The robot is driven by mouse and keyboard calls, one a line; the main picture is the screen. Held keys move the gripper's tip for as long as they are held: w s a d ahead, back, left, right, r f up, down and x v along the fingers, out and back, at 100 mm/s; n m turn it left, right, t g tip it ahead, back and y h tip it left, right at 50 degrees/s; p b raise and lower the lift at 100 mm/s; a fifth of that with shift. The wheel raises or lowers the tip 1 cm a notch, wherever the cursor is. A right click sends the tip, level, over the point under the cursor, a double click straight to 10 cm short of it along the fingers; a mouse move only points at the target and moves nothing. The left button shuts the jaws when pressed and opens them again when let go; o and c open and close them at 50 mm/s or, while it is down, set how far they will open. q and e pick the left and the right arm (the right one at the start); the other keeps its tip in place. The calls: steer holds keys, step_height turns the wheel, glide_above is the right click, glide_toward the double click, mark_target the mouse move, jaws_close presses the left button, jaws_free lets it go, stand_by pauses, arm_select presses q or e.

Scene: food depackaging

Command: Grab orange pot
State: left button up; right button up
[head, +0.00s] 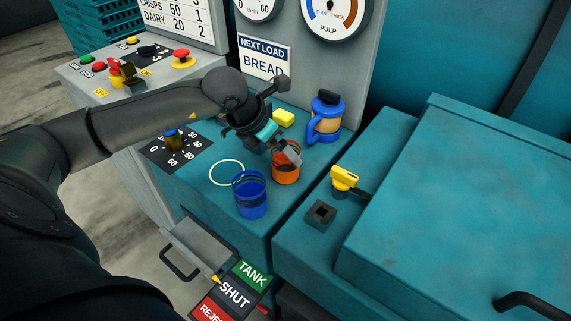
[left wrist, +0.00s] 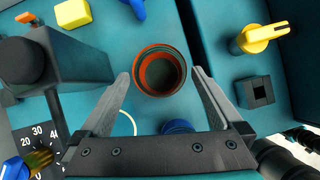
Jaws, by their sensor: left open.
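The orange pot (head: 286,175) stands upright on the teal bench top, open at the top. In the left wrist view the orange pot (left wrist: 160,73) appears from above, between the two fingertips. My left gripper (head: 288,153) is at the pot's top in the head view, with part of the rim hidden behind a finger. In the left wrist view my left gripper (left wrist: 161,75) is open, one finger on each side of the pot, with nothing held. I cannot tell whether a finger touches it. My right gripper is not in view.
A blue pot (head: 250,195) stands close in front, beside a pale ring (head: 213,181). A yellow handle (head: 344,178) and a black square socket (head: 320,212) are to the right.

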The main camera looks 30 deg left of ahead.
arm_select(q)
steer(key=x, duration=0.4)
steer(key=shift+f, duration=0.2)
steer(key=shift+s, duration=0.1)
steer(key=shift+c, duration=0.4)
steer(key=c, duration=1.1)
steer(key=shift+r, duration=0.2)
